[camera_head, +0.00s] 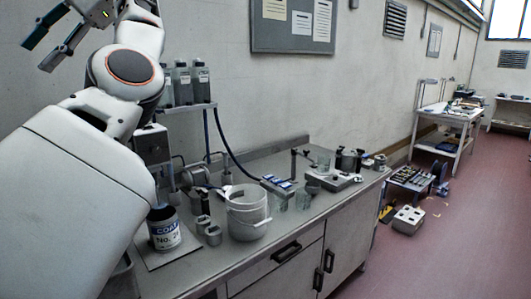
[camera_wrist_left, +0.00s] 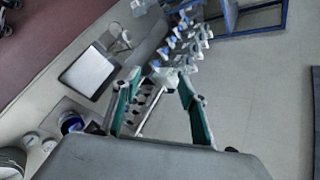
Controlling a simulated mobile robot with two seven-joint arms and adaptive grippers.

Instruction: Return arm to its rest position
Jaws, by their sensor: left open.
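My left arm (camera_head: 130,68) comes in from the left in the head view and is raised above the bench. My left gripper (camera_head: 44,46) is at the upper left, in front of the bare wall and well above the bench. Its dark fingers are spread apart, with nothing visible between them. My right gripper is in neither view.
The grey bench (camera_head: 329,207) holds a white bucket (camera_head: 247,214), a labelled coating can (camera_head: 164,229) and dark bottles (camera_head: 182,84) on a raised shelf. A notice board (camera_head: 292,43) hangs above. Red floor (camera_head: 450,235) lies open at right. The wrist view shows a blue frame (camera_wrist_left: 250,32).

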